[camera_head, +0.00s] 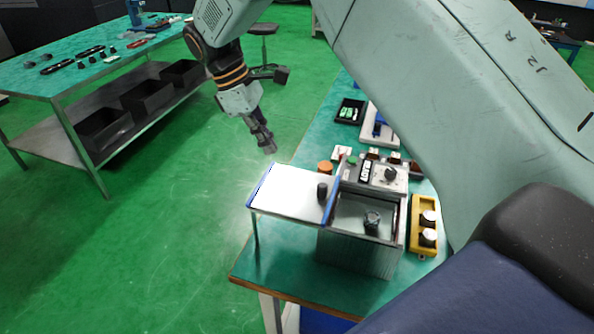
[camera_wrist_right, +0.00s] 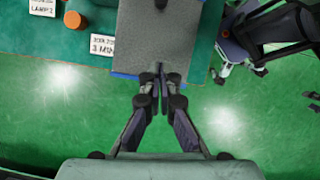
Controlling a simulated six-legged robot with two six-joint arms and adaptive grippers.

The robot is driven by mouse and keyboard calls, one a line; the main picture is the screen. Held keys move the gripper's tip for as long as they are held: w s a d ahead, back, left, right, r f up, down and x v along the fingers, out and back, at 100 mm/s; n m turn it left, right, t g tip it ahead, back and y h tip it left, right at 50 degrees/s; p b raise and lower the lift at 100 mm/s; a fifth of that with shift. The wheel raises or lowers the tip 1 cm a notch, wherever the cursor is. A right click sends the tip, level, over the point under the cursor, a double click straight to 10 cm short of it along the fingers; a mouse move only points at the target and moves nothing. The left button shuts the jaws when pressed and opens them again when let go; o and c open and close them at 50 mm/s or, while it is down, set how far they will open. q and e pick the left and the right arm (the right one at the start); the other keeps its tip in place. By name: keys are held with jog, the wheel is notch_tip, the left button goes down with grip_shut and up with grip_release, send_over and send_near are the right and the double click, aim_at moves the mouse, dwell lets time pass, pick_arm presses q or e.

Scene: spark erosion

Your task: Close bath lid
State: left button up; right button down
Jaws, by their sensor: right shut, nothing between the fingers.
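The bath (camera_head: 365,245) is a grey ribbed box on the bench, open at the top, with a dark knobbed part (camera_head: 372,220) inside. Its lid (camera_head: 290,195) is a flat pale plate with blue edges and a black knob (camera_head: 322,190). My right gripper (camera_head: 268,147) is shut and empty, just beyond the lid's far-left corner. In the right wrist view the shut fingertips (camera_wrist_right: 160,78) overlap the edge of the grey lid (camera_wrist_right: 160,45); I cannot tell whether they touch. My left gripper is not in view.
A control box (camera_head: 370,172) with a dial and an orange cap (camera_head: 325,167) stand behind the bath. A yellow holder (camera_head: 424,225) with two knobs stands at its right. Open green floor (camera_head: 170,220) lies left of the bench. A second table (camera_head: 75,70) and a stool (camera_head: 263,30) stand farther back.

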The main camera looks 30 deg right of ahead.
send_near(296, 195)
jog(key=x, duration=0.5)
jog(key=shift+d, duration=0.1)
jog(key=s+d, duration=0.2)
jog(key=d, duration=0.1)
jog(key=shift+s+d+p, duration=0.1)
jog(key=shift+s+p, duration=0.05)
jog(key=shift+p, duration=0.15)
jog(key=shift+s+d, duration=0.15)
